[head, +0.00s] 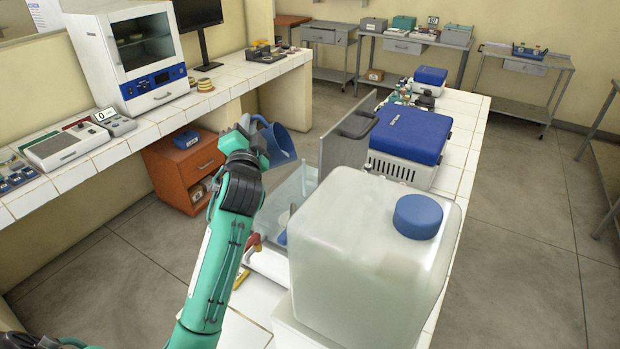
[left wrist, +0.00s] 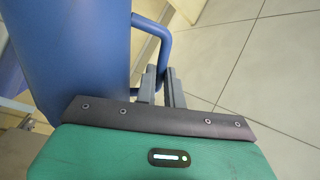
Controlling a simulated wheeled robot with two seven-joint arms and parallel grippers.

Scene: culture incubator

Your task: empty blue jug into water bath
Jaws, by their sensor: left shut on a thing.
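The blue jug (head: 280,145) is held up in the air at the left edge of the white-tiled bench, tilted. My left gripper (head: 252,126) is shut on its handle. In the left wrist view the jug's blue wall (left wrist: 75,55) fills the upper left, and the gripper fingers (left wrist: 162,86) close around the handle (left wrist: 163,45). What is inside the jug is hidden. The water bath (head: 296,187) seems to be the clear-walled basin just below and right of the jug, with a grey lid (head: 345,145) standing upright behind it. My right gripper is not in view.
A large translucent canister (head: 370,255) with a blue cap stands in front of the basin and hides part of it. A blue-lidded white box (head: 410,132) stands behind the lid. Open floor (head: 125,240) lies left of the bench.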

